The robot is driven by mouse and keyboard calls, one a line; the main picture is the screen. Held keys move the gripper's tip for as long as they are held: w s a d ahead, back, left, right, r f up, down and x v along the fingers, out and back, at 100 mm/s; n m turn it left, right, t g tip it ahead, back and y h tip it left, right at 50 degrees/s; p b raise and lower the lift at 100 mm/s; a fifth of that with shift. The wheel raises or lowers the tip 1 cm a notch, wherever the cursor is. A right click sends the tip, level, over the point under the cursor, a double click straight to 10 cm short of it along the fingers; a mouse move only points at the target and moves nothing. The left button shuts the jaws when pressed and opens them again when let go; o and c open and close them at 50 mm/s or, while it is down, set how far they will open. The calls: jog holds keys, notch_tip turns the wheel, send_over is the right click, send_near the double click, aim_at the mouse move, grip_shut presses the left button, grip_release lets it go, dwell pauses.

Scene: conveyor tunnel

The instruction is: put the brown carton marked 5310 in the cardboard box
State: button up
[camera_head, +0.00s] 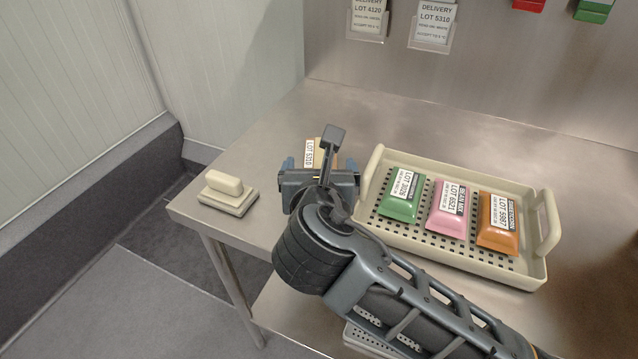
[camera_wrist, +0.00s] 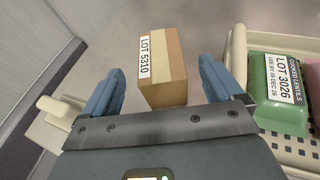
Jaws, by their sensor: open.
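The brown carton (camera_wrist: 163,75) has a white label reading LOT 5310 and stands on the steel table. It lies between and just beyond the open fingers of my gripper (camera_wrist: 160,88) in the wrist view. In the head view the carton (camera_head: 311,153) is mostly hidden behind my gripper (camera_head: 318,166), with only its label and top edge showing. I see no cardboard box in either view.
A cream tray (camera_head: 549,226) to the right holds green, pink and orange packs. A cream block on a base (camera_head: 228,195) stands at the table's left corner. Label cards (camera_head: 434,28) hang on the back wall. Bare table (camera_head: 400,120) lies behind the tray.

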jog(key=v, duration=0.8)
jog(key=shift+b, duration=0.35)
jog(key=shift+d, duration=0.1)
